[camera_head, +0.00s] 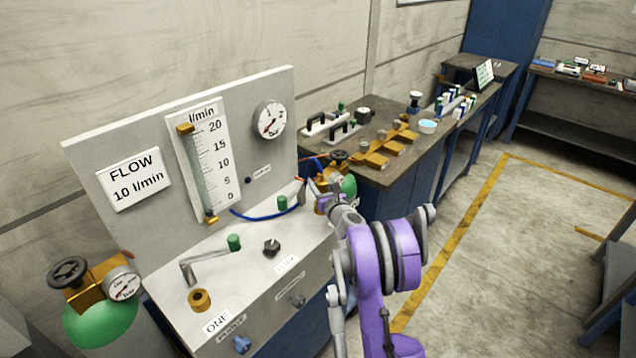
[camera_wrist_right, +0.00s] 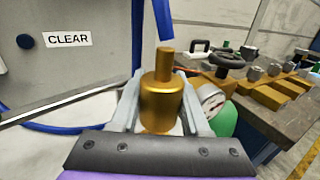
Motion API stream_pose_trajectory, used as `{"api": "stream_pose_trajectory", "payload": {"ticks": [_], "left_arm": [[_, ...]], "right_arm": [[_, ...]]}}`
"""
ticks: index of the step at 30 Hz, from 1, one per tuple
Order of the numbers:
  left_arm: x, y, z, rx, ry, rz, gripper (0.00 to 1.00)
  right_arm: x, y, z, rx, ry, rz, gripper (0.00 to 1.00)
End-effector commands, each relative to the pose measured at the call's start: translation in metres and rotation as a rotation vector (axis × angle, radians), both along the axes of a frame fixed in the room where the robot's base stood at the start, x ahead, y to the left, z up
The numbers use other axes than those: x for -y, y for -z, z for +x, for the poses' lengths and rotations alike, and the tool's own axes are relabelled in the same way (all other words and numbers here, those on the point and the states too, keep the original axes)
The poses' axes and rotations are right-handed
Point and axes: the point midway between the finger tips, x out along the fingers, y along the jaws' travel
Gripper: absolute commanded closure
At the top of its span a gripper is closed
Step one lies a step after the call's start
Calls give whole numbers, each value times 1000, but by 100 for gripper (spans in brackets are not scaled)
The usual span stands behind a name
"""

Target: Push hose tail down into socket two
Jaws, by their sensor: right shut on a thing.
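My right gripper (camera_head: 309,190) is at the right end of the bench panel. In the right wrist view its two grey fingers (camera_wrist_right: 161,112) are shut on a brass hose tail (camera_wrist_right: 161,103), a cylinder with a narrower neck, which looks upright. A blue hose (camera_wrist_right: 163,20) rises above the neck. In the head view a blue hose (camera_head: 262,217) runs from the panel's foot towards the gripper. A brass ring (camera_head: 199,300) stands near the label ONE. A black fitting (camera_head: 271,247) stands behind a second, unclear label (camera_head: 287,263). I cannot tell whether it is socket two. My left gripper is out of view.
The grey panel (camera_head: 85,170) carries a flow tube (camera_head: 208,165) and a gauge (camera_head: 269,120). Green-topped fittings (camera_head: 234,242) stand on the worktop. A brass regulator with a green bottle (camera_head: 100,322) is at left. A side bench (camera_head: 382,178) bears several brass blocks.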

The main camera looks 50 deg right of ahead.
Motion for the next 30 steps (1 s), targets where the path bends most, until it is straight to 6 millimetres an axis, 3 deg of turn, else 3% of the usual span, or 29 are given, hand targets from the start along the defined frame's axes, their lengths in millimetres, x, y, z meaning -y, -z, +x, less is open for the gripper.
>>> {"api": "stream_pose_trajectory", "payload": {"ticks": [30], "left_arm": [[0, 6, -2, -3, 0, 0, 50]], "right_arm": [[0, 9, 0, 0, 0, -1, 100]]}}
